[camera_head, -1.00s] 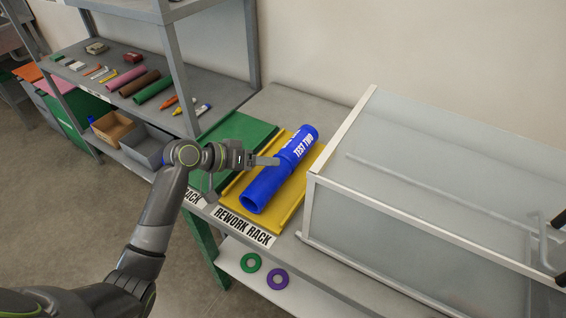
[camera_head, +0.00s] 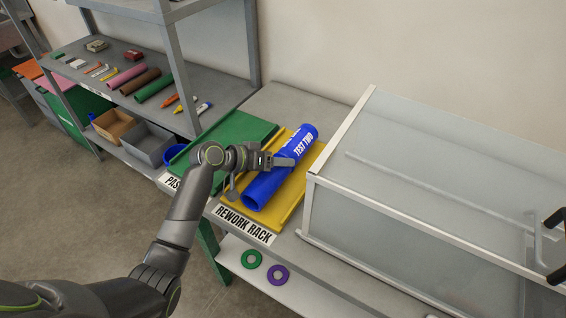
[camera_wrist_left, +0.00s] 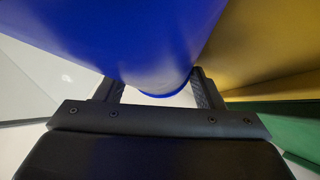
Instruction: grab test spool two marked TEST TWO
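The blue test spool (camera_head: 296,150), marked TEST TWO in white, lies at a slant on the yellow rework rack (camera_head: 294,208). Its near open end points toward the front edge. My left gripper (camera_head: 284,162) is at the middle of the spool, its fingers partly covering it. In the left wrist view, the spool (camera_wrist_left: 140,40) fills the upper part of the picture. The two fingers of my left gripper (camera_wrist_left: 160,92) stand wide apart, with the spool's end showing between them. Whether they touch it is unclear. Dark fingertips of my right gripper (camera_head: 555,247) show apart at the right edge.
A green rack (camera_head: 240,128) lies left of the yellow one. A glass-sided case (camera_head: 430,190) stands close on the right. A green ring (camera_head: 251,259) and a purple ring (camera_head: 278,275) lie on the lower shelf. Shelving with coloured rolls (camera_head: 154,88) stands at the left.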

